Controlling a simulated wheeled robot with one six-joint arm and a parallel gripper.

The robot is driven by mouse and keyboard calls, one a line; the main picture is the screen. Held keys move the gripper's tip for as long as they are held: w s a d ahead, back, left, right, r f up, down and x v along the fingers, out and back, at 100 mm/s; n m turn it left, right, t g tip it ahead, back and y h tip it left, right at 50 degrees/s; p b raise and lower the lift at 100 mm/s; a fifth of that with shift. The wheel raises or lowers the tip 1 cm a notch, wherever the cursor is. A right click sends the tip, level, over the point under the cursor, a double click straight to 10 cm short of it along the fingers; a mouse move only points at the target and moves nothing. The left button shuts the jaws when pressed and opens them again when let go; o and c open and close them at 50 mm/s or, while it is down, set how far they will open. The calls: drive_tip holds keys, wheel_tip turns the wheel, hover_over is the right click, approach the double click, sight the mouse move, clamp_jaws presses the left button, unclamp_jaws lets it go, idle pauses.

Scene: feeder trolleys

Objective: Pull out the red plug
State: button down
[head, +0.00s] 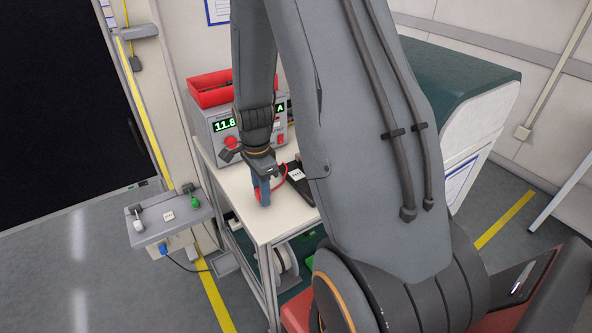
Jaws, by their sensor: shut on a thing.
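My gripper (263,197) points down just above the white top of a trolley, in front of the power supply (211,123). Its fingers are shut, with a thin red lead (284,178) curving out from beside them. The red plug is mostly hidden by the fingers; the lead suggests it is what they hold. A dark flat block (299,192) with a small white label lies to the right of the gripper, partly hidden by my arm. I cannot tell whether the plug touches a socket.
The trolley top (240,190) is mostly clear at its front left. A red open bin (209,91) stands on the power supply, whose display is lit green. A grey shelf box (150,232) with white and green connectors stands at left. A green-topped cabinet (455,85) is at right.

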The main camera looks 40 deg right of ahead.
idle(0.3)
drive_tip(key=c, duration=0.8)
unclamp_jaws()
drive_tip(key=shift+o, duration=0.2)
drive_tip(key=shift+r+p, duration=2.35)
drive_tip(key=shift+r, duration=2.35)
wheel_tip(320, 180, up, 6)
